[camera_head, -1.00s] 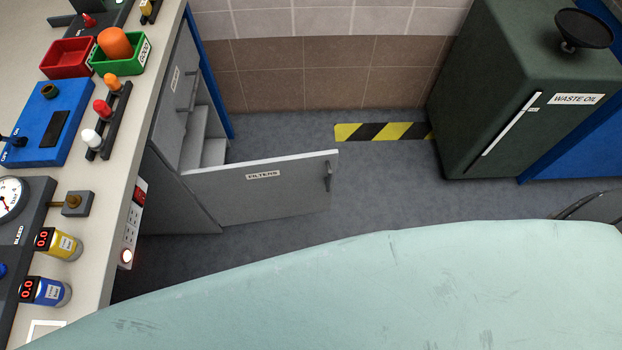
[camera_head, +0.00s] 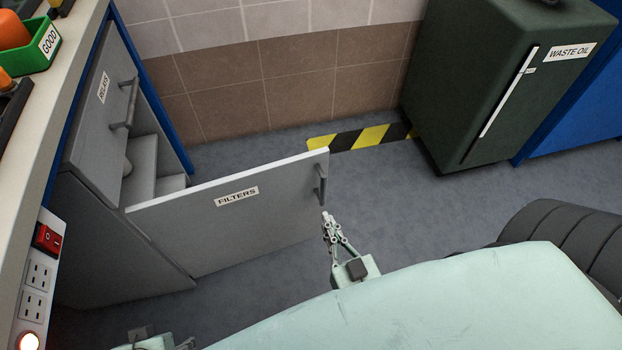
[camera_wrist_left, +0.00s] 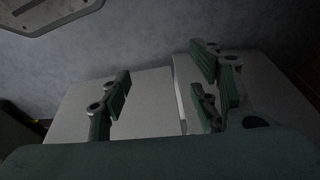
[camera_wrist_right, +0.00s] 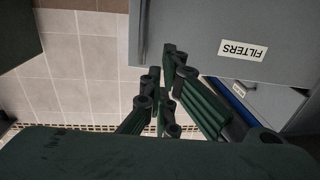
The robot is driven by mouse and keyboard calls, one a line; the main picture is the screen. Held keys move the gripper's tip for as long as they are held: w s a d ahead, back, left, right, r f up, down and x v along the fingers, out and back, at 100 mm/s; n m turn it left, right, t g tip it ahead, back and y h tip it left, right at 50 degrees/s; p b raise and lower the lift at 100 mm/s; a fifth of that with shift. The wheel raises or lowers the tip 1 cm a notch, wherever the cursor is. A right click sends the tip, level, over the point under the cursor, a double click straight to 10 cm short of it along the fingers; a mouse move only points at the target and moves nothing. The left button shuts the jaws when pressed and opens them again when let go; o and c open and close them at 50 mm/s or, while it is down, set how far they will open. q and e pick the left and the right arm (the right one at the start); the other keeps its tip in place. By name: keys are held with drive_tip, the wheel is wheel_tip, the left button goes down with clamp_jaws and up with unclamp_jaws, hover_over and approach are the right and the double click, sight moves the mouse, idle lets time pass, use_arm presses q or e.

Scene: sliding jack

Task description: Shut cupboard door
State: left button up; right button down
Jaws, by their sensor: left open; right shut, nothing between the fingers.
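The grey cupboard door (camera_head: 250,220), labelled FILTERS, stands wide open, swung out from the cupboard (camera_head: 125,245) at the left. Its handle (camera_head: 320,186) is near its free edge. My right gripper (camera_head: 326,218) is shut and empty, close to the door's free edge just below the handle; I cannot tell whether it touches. In the right wrist view, the door (camera_wrist_right: 200,40) lies beyond the shut fingers (camera_wrist_right: 168,75). My left gripper (camera_wrist_left: 160,100) is open and empty in the left wrist view, with pale grey panels (camera_wrist_left: 150,85) beyond it. Only a bit of it shows at the head view's bottom edge.
A drawer (camera_head: 105,95) sits above the cupboard opening, under the worktop (camera_head: 60,120). A dark green waste oil cabinet (camera_head: 500,80) stands at the back right. A yellow-black floor strip (camera_head: 370,138) runs along the tiled wall. Grey floor (camera_head: 420,200) is free right of the door.

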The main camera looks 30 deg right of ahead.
drive_tip(key=b, duration=0.1)
approach(305, 171)
use_arm(q)
drive_tip(key=shift+b+v, duration=0.55)
drive_tip(key=shift+v, duration=1.15)
use_arm(e)
drive_tip(key=shift+w+d+f, duration=0.1)
drive_tip(key=shift+w+d, duration=0.05)
drive_tip(key=shift+w, duration=1)
drive_tip(key=shift+w+d, duration=0.15)
drive_tip(key=shift+w, duration=1)
drive_tip(key=shift+w+d+f, duration=0.1)
drive_tip(key=shift+w+d, duration=0.05)
drive_tip(key=shift+w, duration=1)
use_arm(q)
drive_tip(key=shift+s+f, duration=0.1)
use_arm(e)
drive_tip(key=shift+w, duration=0.1)
